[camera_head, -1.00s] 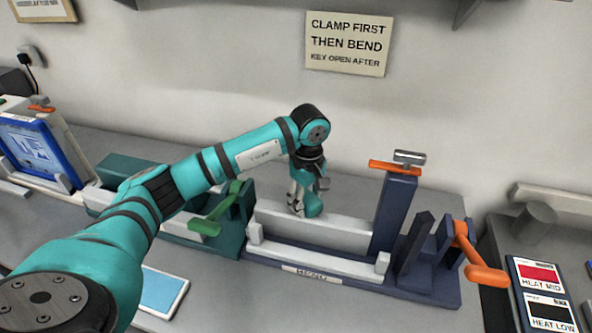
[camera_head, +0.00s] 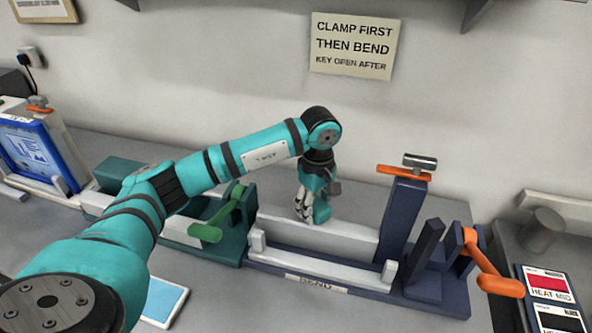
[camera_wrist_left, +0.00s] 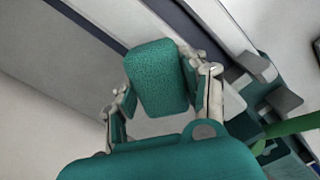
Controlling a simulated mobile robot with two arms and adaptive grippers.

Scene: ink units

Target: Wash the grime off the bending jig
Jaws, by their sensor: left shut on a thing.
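The bending jig has a navy base (camera_head: 420,292) with a "BEND" label, white bars and an orange lever on its right. Its long white back bar (camera_head: 345,240) lies below my left gripper (camera_head: 312,210). This gripper is shut on a teal, rough-textured block, which looks like a sponge (camera_wrist_left: 158,78), between its fingers in the left wrist view. In the head view the fingers are low over the back bar's left part; I cannot tell whether the block touches it. No clear grime shows on the jig. My right gripper is not in view.
A green fixture with a green lever (camera_head: 208,232) stands directly left of the jig. A blue-framed panel (camera_head: 38,155) is at the far left. Heat cards (camera_head: 552,287) lie at the right. A light-blue pad (camera_head: 163,300) lies in front, partly behind my arm.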

